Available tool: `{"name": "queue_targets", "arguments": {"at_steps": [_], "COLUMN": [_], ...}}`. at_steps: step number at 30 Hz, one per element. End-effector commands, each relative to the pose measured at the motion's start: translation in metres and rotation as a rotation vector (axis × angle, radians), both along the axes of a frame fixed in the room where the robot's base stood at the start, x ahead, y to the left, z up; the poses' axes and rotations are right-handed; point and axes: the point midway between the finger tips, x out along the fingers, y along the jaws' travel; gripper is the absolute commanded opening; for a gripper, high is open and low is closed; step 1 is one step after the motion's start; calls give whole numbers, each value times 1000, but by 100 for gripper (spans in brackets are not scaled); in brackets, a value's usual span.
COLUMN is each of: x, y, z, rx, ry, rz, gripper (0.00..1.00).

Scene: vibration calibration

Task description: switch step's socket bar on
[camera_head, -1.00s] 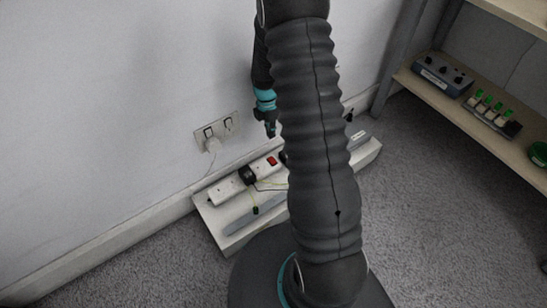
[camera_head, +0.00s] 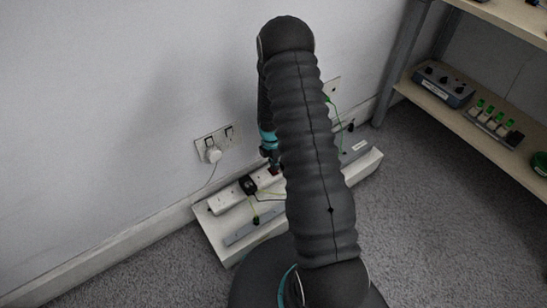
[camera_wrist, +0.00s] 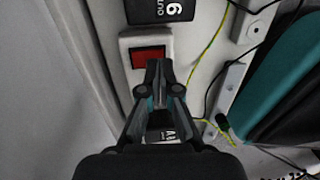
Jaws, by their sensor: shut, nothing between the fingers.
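The white socket bar (camera_head: 228,197) lies along the step (camera_head: 216,237) by the wall. Its red rocker switch (camera_head: 273,171) is at the bar's right end, partly covered by my gripper (camera_head: 271,159). In the wrist view the red switch (camera_wrist: 147,57) sits in the white end of the socket bar (camera_wrist: 130,42). My gripper (camera_wrist: 157,66) is shut and empty, its fingertips over the lower right part of the switch. I cannot tell whether they touch it. The switch's rocker position is not readable.
A black plug (camera_head: 248,185) sits in the bar, with thin yellow-green and black cables (camera_wrist: 214,50) running beside it. A wall socket (camera_head: 208,142) holds a white plug. A shelf (camera_head: 470,116) with devices stands at the right. Carpet is free in front.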

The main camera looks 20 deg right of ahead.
Motion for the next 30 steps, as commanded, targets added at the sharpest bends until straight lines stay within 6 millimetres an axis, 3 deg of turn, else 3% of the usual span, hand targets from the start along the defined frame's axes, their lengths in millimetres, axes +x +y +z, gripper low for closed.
{"name": "queue_targets", "arguments": {"at_steps": [4,16,20,30], "x": [-1,-1,-4,-3], "y": [0,0,-1,0], "z": [-11,-14,-23,-20], "rx": [0,-1,0,0], "ry": [-1,-1,0,1], "rz": [0,0,0,0], "gripper": [0,0,0,0]}}
